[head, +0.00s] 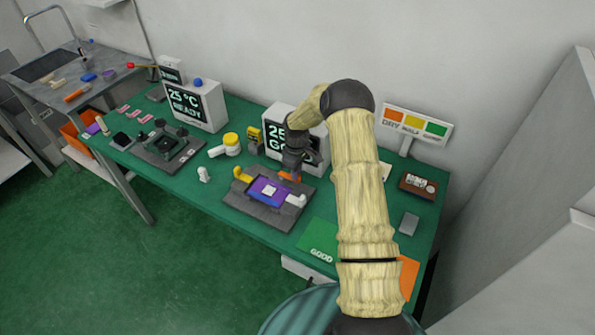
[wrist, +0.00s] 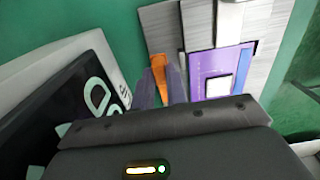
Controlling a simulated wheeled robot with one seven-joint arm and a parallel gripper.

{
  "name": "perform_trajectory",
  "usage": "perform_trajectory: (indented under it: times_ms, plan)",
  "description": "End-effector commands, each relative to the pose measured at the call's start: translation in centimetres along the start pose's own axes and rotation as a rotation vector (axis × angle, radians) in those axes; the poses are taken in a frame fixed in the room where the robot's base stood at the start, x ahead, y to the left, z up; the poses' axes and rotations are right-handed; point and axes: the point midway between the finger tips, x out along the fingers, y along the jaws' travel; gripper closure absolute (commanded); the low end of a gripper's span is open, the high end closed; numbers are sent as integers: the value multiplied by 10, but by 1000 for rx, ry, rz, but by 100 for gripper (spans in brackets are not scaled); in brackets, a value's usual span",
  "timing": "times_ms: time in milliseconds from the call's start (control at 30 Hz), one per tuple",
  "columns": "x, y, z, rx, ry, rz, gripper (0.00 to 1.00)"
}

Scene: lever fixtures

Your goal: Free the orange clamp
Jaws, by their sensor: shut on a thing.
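A grey fixture plate (head: 243,207) on the green bench carries a purple board (head: 258,190) with a white square chip (head: 269,190). The orange clamp (head: 292,176) is at the fixture's far side, partly hidden by my gripper (head: 289,172). In the wrist view my gripper (wrist: 165,88) has its fingers shut on the orange clamp (wrist: 159,68), beside the purple board (wrist: 206,84). The lower part of the clamp is hidden behind the fingers. A yellow clamp (head: 243,174) and a white clamp (head: 297,200) sit at other sides of the board.
A display (head: 274,131) stands close behind my gripper; its dark screen (wrist: 88,112) fills the left of the wrist view. A second fixture (head: 168,147) and a READY display (head: 197,105) are to the left. A green GOOD mat (head: 318,238) lies at the front right.

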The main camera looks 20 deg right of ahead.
Motion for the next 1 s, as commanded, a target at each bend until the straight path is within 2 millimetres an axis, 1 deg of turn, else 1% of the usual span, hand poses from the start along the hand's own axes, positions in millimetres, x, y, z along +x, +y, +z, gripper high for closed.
perform_trajectory:
  times_ms: [33, 133, 433, 567, 667, 767, 1000]
  plan:
    - [-2, 1, -2, -2, 6, 5, 84]
    - [-2, 1, -2, -1, 5, 4, 64]
    - [-1, 1, 0, 1, 2, 2, 64]
    - [-8, 2, -1, 2, 4, 4, 64]
    - [-19, 2, -1, 2, 4, 4, 64]
    - [-36, 2, 0, 1, 4, 7, 64]
    - [-84, 2, -1, 2, 6, 6, 64]
